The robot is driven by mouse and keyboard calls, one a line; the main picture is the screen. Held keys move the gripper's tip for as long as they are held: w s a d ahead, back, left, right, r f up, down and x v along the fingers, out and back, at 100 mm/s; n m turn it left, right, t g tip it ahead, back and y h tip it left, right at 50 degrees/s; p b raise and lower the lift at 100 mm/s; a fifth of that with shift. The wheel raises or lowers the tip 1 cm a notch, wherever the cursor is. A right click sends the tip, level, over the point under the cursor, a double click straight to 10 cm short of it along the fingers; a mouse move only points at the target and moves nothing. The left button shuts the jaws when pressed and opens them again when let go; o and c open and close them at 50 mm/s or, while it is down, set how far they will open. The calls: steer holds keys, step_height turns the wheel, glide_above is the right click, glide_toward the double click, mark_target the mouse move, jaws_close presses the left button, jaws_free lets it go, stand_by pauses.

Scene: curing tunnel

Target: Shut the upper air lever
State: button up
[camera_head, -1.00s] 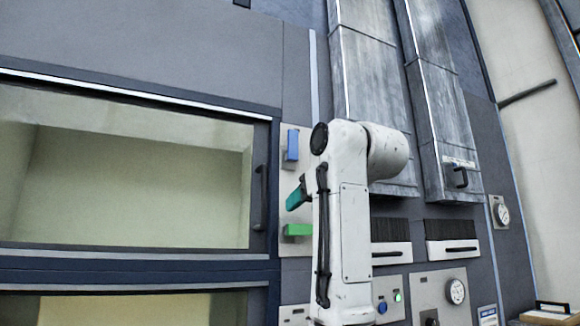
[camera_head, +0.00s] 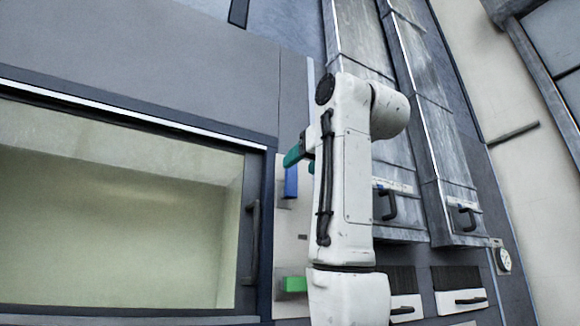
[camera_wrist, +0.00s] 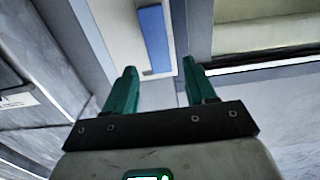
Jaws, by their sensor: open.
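The blue lever (camera_head: 291,182) is upright on a pale plate, right of the upper window, and is the upper of two coloured levers. In the wrist view the blue lever (camera_wrist: 155,40) lies between the lines of my two fingers, ahead of their tips. My gripper (camera_head: 299,160) has teal fingers, is open and empty, and is level with the lever's upper end in the head view. The wrist view shows my gripper (camera_wrist: 159,68) with its fingers spread; contact with the lever cannot be told. My arm hides part of the panel.
A green lever (camera_head: 294,284) lies level lower on the same strip. A dark window handle (camera_head: 252,240) stands to the left. Metal ducts (camera_head: 447,170) with black handles and brush-fronted panels (camera_head: 457,290) are to the right of my arm.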

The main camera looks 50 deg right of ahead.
mark_target(293, 170)
steer(key=p+x, duration=0.2)
steer(key=x, duration=0.3)
steer(key=shift+w+d, duration=0.1)
steer(key=shift+w, duration=0.3)
jaws_close()
